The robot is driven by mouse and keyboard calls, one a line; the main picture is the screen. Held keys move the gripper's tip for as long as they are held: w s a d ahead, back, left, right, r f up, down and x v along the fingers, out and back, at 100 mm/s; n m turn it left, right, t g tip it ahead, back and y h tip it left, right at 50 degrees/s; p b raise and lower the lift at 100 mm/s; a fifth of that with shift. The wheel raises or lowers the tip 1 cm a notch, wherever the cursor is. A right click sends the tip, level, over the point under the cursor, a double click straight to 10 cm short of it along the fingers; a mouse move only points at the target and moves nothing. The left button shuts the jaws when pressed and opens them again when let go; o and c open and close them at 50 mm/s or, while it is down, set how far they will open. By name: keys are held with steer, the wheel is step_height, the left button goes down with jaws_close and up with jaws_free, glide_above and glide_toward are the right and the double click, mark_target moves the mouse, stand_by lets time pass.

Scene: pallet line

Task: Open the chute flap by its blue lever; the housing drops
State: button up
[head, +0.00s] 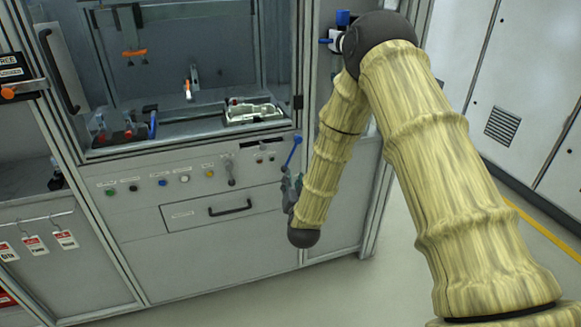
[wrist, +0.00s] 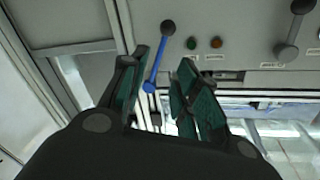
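The blue lever (head: 293,152) stands on the front panel of the machine, at its right end, tilted up to the right in the head view. In the wrist view the blue lever (wrist: 157,72) has a dark round knob and shows between my fingers. My gripper (wrist: 164,64) is open, with a finger on each side of the lever's picture; I see no clear contact. In the head view my gripper (head: 289,190) is just below the lever, partly hidden by my forearm. I cannot make out the chute flap. A pale part, perhaps the housing (head: 252,112), lies inside the cell.
The panel carries a row of buttons (head: 185,179) and a grey lever (head: 230,173) to the left of the blue one. A drawer with a black handle (head: 230,207) is below. A blue-topped fitting (head: 342,18) is on the frame post. The floor in front is clear.

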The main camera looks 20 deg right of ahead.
steer(key=w+d+p, duration=0.1)
steer(key=w+d, duration=0.1)
steer(key=w, duration=0.9)
steer(key=shift+r, duration=0.35)
jaws_close()
